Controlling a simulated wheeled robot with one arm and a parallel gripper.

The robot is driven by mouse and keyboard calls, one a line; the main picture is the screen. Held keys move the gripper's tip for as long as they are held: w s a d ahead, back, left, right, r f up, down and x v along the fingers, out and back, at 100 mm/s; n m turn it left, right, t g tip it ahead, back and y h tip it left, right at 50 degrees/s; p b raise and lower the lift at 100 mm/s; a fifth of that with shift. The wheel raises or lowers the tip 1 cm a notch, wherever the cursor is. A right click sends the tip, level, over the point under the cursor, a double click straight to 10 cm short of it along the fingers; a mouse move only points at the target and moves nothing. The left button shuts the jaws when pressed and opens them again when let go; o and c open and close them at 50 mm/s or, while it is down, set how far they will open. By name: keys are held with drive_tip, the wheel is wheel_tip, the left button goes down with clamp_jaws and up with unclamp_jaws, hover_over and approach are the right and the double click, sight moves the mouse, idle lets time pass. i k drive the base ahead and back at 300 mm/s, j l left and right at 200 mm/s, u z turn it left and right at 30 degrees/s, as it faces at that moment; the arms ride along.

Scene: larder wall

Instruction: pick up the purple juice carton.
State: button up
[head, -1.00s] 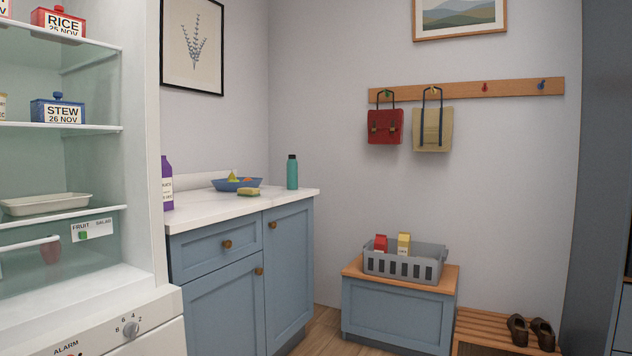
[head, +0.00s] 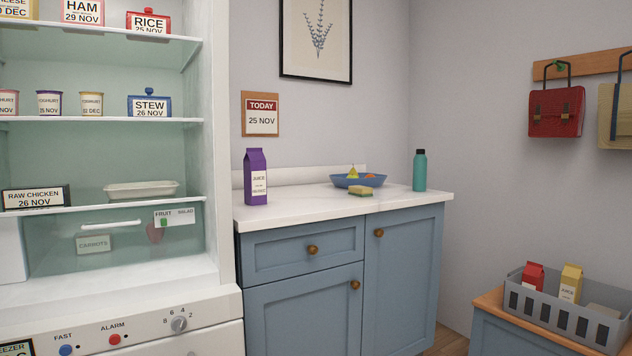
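The purple juice carton (head: 256,177) stands upright at the left end of the white countertop (head: 300,212), close to the side of the open fridge. It has a gabled top and a pale label reading JUICE. Nothing covers it in the head view. My gripper is not in view.
A blue fruit bowl (head: 358,181), a sponge (head: 360,192) and a teal bottle (head: 419,170) stand on the counter to the right. The fridge (head: 222,150) borders the counter's left. A grey crate (head: 556,313) holds a red carton (head: 533,275) and a yellow carton (head: 571,283).

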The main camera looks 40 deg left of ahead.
sight(254, 161)
drive_tip(key=u, duration=2)
